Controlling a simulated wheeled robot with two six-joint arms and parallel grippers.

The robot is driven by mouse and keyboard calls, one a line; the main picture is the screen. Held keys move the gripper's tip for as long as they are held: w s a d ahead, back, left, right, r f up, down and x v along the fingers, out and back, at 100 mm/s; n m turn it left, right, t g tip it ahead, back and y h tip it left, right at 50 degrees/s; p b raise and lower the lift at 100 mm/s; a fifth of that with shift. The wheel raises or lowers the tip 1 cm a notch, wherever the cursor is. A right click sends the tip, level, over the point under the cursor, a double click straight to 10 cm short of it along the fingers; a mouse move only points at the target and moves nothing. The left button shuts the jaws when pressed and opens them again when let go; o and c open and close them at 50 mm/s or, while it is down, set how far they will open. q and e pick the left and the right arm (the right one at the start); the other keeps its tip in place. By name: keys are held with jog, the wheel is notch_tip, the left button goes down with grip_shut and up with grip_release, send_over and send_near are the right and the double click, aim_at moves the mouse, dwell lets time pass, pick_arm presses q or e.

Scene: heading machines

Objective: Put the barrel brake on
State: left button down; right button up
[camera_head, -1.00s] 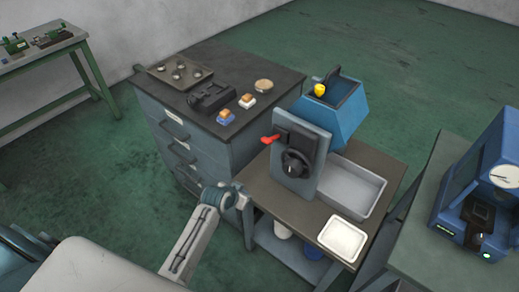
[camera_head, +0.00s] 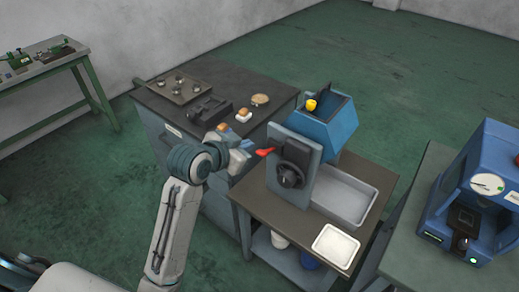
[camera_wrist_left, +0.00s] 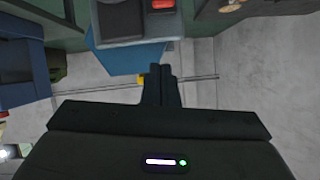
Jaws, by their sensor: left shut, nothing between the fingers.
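The grey heading machine (camera_head: 302,150) stands on the brown-topped bench with a black handwheel (camera_head: 290,174) on its front. A red lever (camera_head: 265,152) sticks out from its left side; I take this as the barrel brake. My left gripper (camera_head: 247,149) is beside the lever, at its left end in the picture; I cannot tell if they touch. In the left wrist view, the fingers (camera_wrist_left: 160,84) are closed together and empty. A red part (camera_wrist_left: 163,4) shows at the top edge there, on a grey body. My right gripper is not in view.
A blue hopper (camera_head: 328,120) with a yellow part stands behind the machine. A grey tray (camera_head: 370,205) and a white tray (camera_head: 336,262) are to its right. The dark cabinet (camera_head: 262,95) behind holds small items. A blue press (camera_head: 480,185) is at the right.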

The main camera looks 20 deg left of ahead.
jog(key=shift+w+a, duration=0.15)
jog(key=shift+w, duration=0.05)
pick_arm(q)
jog(key=p, duration=0.4)
send_over(260, 150)
jog(key=s+d, duration=0.1)
jog(key=d, duration=0.1)
notch_tip(260, 150, down, 4)
jog(key=shift+a+f, duration=0.1)
jog(key=shift+f, duration=0.1)
jog(key=f, duration=0.1)
jog(key=p, duration=0.1)
jog(key=f, duration=0.1)
jog(key=shift+s+a+f+p, duration=0.3)
jog(key=shift+s+a, duration=0.1)
jog(key=shift+s+a+f, duration=0.15)
jog(key=shift+a+f, duration=0.05)
jog(key=shift+f, duration=0.5)
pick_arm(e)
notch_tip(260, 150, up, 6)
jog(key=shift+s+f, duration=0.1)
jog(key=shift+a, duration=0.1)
